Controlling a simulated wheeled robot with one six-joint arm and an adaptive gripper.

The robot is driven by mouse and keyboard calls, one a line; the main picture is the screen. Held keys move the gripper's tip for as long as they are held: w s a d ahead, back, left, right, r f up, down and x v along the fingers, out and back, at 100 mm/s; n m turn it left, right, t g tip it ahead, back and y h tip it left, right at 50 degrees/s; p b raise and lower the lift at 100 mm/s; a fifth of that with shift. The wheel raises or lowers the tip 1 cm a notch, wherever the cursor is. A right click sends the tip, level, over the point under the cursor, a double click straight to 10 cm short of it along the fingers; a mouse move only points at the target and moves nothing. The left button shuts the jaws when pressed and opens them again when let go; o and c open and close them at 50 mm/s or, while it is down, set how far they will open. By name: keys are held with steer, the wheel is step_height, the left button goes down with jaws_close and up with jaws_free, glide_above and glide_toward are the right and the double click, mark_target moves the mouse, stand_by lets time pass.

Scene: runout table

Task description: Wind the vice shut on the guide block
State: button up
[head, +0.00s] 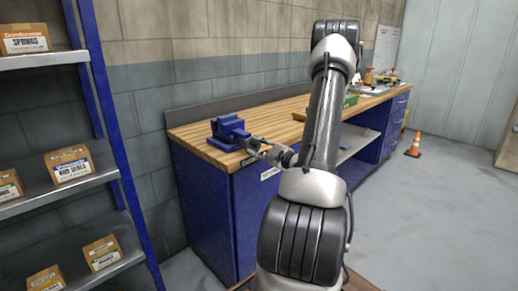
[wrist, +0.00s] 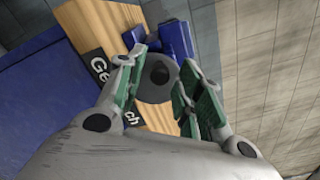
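The blue vice (head: 229,131) stands on the near left end of the workbench. In the wrist view its blue body (wrist: 176,38) shows at the top, behind a round dark grey part (wrist: 157,76) that looks like the end of its screw. My gripper (head: 257,146) is at the front of the vice, over the bench's end edge. In the wrist view my gripper (wrist: 160,77) has its green-padded fingers apart, on either side of the round part. I cannot tell whether the pads touch it. I cannot make out the guide block or the jaw gap.
The wooden workbench (head: 190,133) runs back along the wall, with a green item (head: 350,100) and clutter farther off. A shelf rack (head: 60,187) with cardboard boxes stands at the left. An orange cone (head: 414,146) stands on the otherwise open floor (head: 440,210) at the right.

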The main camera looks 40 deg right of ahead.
steer(key=n, duration=1.9)
steer(key=shift+n, duration=0.4)
jaws_close()
steer(key=shift+d+r+m, duration=0.15)
steer(key=shift+d+m, duration=0.05)
steer(key=shift+m, duration=0.7)
steer(key=shift+d+r+m, duration=0.15)
steer(key=shift+m, duration=0.75)
steer(key=shift+d+r+m, duration=0.1)
steer(key=shift+d+m, duration=0.1)
steer(key=shift+m, duration=0.65)
steer(key=shift+d+r+m, duration=0.1)
steer(key=shift+d+m, duration=0.05)
steer(key=shift+m, duration=0.7)
